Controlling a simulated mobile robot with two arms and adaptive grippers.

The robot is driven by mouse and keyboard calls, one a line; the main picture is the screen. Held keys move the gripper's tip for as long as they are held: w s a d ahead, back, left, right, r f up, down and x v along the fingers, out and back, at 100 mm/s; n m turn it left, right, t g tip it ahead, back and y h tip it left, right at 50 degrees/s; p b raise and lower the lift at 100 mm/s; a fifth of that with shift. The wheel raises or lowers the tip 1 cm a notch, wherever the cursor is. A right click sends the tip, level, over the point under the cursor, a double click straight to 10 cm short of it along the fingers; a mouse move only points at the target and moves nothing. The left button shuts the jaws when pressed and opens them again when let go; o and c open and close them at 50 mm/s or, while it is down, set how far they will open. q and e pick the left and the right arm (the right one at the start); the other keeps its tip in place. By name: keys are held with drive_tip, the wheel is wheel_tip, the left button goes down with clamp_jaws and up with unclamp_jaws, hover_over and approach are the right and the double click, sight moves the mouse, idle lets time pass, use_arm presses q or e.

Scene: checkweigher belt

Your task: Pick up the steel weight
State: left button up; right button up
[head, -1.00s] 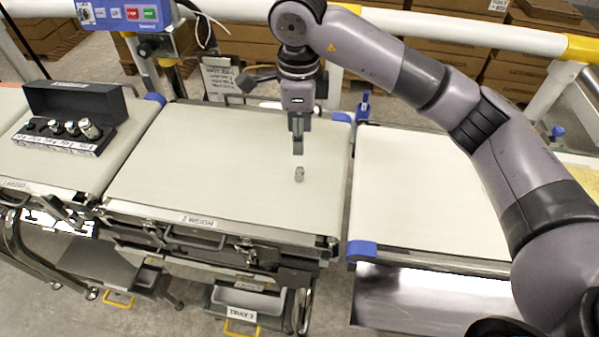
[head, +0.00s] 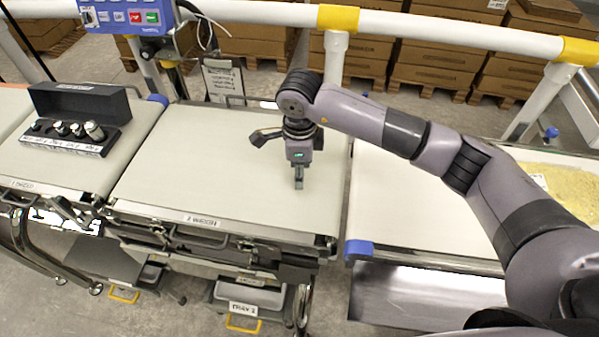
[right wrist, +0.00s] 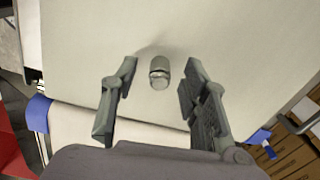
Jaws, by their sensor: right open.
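The steel weight (right wrist: 159,73) is a small shiny cylinder with a narrower knob. It stands on the pale weigh belt (head: 160,175). In the right wrist view it sits between the fingertips of my right gripper (right wrist: 161,66), with a visible gap on each side. The fingers are open and hold nothing. In the head view my right gripper (head: 298,186) points down over the right part of the weigh belt and hides the weight. How far the fingertips are above the belt is hard to tell. My left gripper is not in view.
A dark open case (head: 75,148) with several other weights stands on the left belt. A white rail (head: 400,30) runs behind the belts, with a blue button panel (head: 130,16) at its left. Another pale belt (head: 400,200) lies to the right. The weigh belt's middle is clear.

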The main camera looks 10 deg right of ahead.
drive_tip(key=shift+c, duration=0.4)
clamp_jaws()
